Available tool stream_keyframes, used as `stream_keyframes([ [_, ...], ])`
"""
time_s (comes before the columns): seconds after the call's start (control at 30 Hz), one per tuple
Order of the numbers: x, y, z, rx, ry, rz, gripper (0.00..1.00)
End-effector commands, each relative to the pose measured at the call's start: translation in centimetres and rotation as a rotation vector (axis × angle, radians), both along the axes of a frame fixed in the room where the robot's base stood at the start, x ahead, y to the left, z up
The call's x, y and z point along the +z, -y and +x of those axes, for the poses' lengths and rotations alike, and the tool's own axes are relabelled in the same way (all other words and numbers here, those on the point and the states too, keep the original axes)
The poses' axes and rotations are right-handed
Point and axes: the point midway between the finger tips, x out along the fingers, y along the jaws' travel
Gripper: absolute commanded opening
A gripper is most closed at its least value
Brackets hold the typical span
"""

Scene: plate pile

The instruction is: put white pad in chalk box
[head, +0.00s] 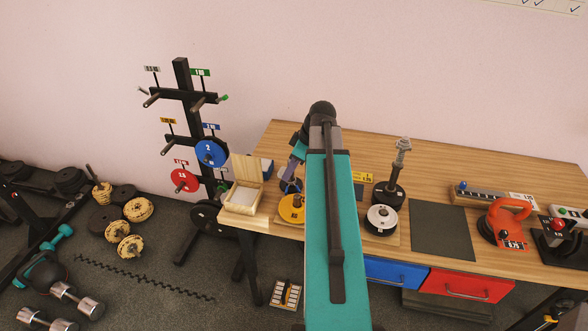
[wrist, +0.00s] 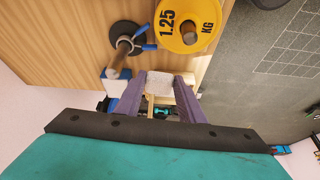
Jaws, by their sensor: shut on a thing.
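The chalk box (head: 233,207) is an open light wooden box with its lid raised, at the left end of the table; a pale surface shows inside it. My gripper (wrist: 160,90) has its purple fingers shut on a small white pad (wrist: 159,82) in the wrist view. Light wood shows just behind the fingers, but I cannot tell how far below the pad it lies. In the head view my gripper (head: 295,165) is right of the chalk box, largely hidden by my arm, and the pad cannot be made out there.
A yellow 1.25 kg plate (wrist: 187,22) and a dark disc with a blue clip (wrist: 125,35) are close to my gripper. A blue item (head: 267,168) is beside the box. A plate rack (head: 183,100) stands left. A dark mat (head: 440,229) lies clear on the table.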

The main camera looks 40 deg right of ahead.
Motion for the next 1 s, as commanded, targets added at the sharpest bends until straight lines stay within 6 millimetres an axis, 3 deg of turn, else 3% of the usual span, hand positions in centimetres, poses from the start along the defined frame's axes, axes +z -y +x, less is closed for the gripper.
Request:
stream_keyframes([
  [0.47,2.1,-5.5,2.0,-0.065,0.001,0.000,0.17],
  [1.0,6.9,-17.3,6.8,-0.225,0.003,0.000,0.17],
])
